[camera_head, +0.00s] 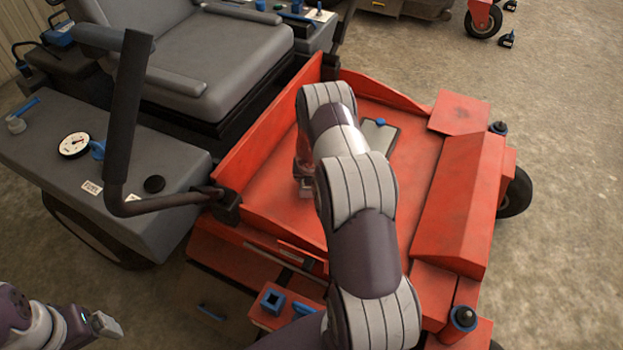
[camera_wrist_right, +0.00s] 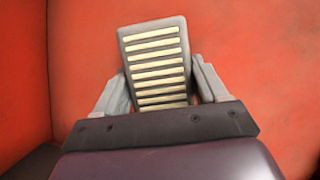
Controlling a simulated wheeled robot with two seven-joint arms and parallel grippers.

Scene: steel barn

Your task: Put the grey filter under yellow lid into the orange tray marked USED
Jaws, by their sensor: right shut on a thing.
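A filter (camera_wrist_right: 154,48) with a grey frame and pale cream slats shows in the right wrist view. My right gripper (camera_wrist_right: 161,85) is shut on it, one finger at each side edge. The filter is in front of a red surface; whether it touches that surface I cannot tell. In the head view my right gripper (camera_head: 304,188) is low over the red mower deck (camera_head: 285,222), mostly hidden by my right arm, and the filter cannot be made out there. My left gripper (camera_head: 100,325) is at the lower left, away from the deck. I see no yellow lid and no orange tray marked USED.
A grey plate with a blue knob (camera_head: 379,137) lies on the deck behind my right arm. A raised red wall (camera_head: 262,125) borders the deck on the left. The mower seat (camera_head: 215,65), a bent control lever (camera_head: 123,120) and a grey side panel (camera_head: 130,150) stand further left.

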